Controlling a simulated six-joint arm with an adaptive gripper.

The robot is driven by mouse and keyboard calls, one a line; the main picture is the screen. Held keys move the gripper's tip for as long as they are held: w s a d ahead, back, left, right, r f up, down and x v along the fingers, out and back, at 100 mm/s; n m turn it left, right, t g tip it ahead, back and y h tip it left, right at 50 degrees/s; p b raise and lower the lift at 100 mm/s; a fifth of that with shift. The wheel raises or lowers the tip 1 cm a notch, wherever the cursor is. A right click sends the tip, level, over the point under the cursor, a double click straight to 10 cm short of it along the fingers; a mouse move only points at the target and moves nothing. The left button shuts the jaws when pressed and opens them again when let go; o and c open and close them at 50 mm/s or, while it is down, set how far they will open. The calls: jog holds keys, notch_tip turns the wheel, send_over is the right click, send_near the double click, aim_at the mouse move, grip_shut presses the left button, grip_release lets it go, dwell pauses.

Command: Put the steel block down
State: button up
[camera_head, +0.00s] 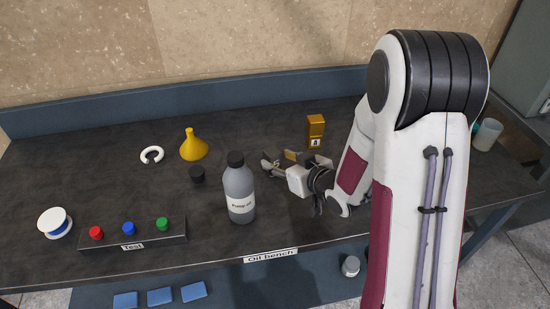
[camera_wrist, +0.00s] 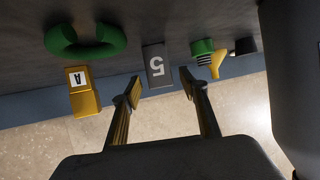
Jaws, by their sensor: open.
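The steel block (camera_wrist: 157,65) is a grey block marked "5", which reads upside down in the wrist view. It appears to stand on the dark bench top (camera_head: 110,190). My gripper (camera_wrist: 160,85) is open, with a yellow-padded finger on each side of the block's near end. Gaps show between the block and both fingers, so neither seems to touch it. In the head view my gripper (camera_head: 279,161) is low over the bench, right of the grey bottle, and I cannot clearly make out the block there.
A gold block marked "A" (camera_head: 315,131) stands just behind my gripper. A grey oil bottle (camera_head: 239,190) is close on its left.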

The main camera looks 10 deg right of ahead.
aim_at(279, 156)
jog(key=shift+v, duration=1.35)
jog(key=shift+d+r+h, duration=0.3)
jog(key=shift+d+r, duration=0.05)
jog(key=shift+r, duration=0.15)
jog(key=s+d+r+m+g+h, duration=0.25)
jog(key=s+d+r+h, duration=0.3)
jog(key=s+r, duration=0.45)
jog(key=s+a+r+m+g, duration=0.1)
jog(key=s+a+r+g, duration=0.1)
jog(key=s, duration=0.8)
jog(key=s+a+r+m+g+y, duration=0.1)
jog(key=s+a+r, duration=0.1)
jog(key=s, duration=0.8)
jog(key=shift+s+r+g, duration=0.25)
jog(key=shift+s+g, duration=0.1)
jog(key=shift+s, duration=0.05)
